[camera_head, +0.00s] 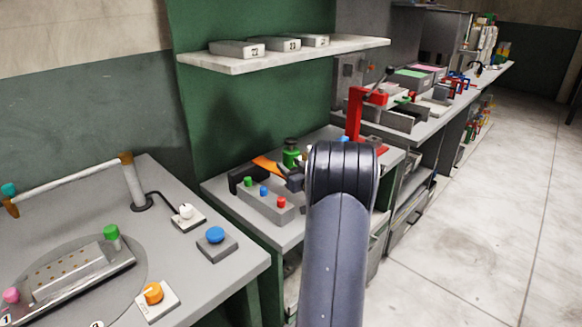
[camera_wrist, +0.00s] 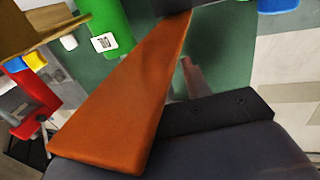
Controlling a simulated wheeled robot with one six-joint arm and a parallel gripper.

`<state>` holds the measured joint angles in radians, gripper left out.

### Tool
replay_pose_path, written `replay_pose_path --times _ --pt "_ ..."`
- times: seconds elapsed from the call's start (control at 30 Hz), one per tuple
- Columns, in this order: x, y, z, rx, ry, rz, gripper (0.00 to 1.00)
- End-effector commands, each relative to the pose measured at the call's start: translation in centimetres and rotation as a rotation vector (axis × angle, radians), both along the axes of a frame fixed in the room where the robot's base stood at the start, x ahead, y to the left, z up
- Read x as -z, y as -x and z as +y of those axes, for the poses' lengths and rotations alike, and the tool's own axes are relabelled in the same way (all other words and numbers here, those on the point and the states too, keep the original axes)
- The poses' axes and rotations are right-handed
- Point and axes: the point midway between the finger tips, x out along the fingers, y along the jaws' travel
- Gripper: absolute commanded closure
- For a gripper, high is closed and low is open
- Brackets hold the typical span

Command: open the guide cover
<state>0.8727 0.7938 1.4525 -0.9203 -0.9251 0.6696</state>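An orange, tapering flat piece (camera_head: 266,165) lies on the middle bench, between a black block and a green post; I cannot tell for sure that it is the guide cover. In the wrist view the orange piece (camera_wrist: 125,95) is very close and slants from the upper right to the lower left. My gripper (camera_head: 294,182) is mostly hidden behind my arm in the head view, beside the orange piece. The wrist view shows dark parts along the bottom, but neither the finger gap nor contact with the orange piece is clear.
The green post (camera_head: 291,154) and a grey box (camera_head: 266,203) with green, blue and red buttons stand close to my gripper. A red press frame (camera_head: 357,112) stands behind to the right. A shelf (camera_head: 290,50) hangs above. The floor at right is clear.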

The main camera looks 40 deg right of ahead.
Motion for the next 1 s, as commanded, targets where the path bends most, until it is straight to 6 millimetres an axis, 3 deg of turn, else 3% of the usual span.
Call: replay_pose_path --times 0.37,0.8,1.0 --pt "0.1 1.0 0.1 0.002 -0.001 0.002 0.54" --pt "0.1 9.0 1.6 0.004 0.0 0.001 0.54" --pt "0.1 10.5 1.9 0.002 0.0 0.001 0.54"
